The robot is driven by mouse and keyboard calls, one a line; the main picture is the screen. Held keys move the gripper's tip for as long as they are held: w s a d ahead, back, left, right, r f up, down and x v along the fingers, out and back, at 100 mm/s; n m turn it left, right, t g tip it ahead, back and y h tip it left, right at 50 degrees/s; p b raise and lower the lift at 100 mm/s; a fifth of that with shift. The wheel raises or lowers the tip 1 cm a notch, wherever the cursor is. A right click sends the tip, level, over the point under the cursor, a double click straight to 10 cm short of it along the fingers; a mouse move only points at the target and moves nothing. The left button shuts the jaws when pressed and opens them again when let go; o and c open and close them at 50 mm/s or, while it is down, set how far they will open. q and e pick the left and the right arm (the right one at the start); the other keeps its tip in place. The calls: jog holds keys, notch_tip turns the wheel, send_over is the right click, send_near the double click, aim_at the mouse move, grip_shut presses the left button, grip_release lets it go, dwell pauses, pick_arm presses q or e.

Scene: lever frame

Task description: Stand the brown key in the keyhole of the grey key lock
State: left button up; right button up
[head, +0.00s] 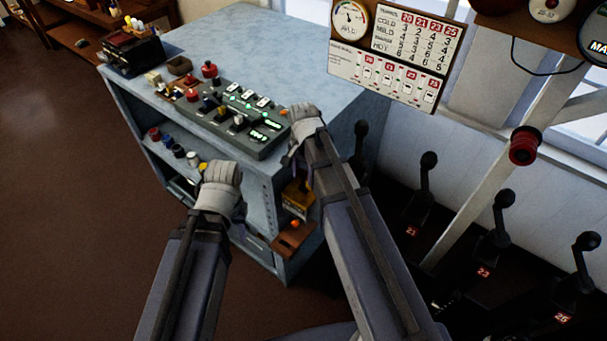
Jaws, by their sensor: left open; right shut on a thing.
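My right gripper (298,122) is at the right end of the dark control panel (225,120), over the cabinet top's near edge. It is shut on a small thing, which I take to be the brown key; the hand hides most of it. A small orange bit shows just left of these fingers, and I cannot tell whether it belongs to the key. My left gripper (221,176) is open in front of the cabinet's near side, lower and apart from the panel. I cannot make out the grey key lock or its keyhole for certain.
The blue-grey cabinet (262,38) has free room on top behind the panel. Several black levers (428,160) stand at right, under a sign board (395,50).

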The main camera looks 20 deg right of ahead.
jog(key=shift+f+b, duration=2.05)
jog(key=shift+f, duration=0.05)
jog(key=o, duration=1.3)
jog(key=shift+o, duration=0.2)
notch_tip(320, 180, up, 7)
jog(key=p, duration=0.7)
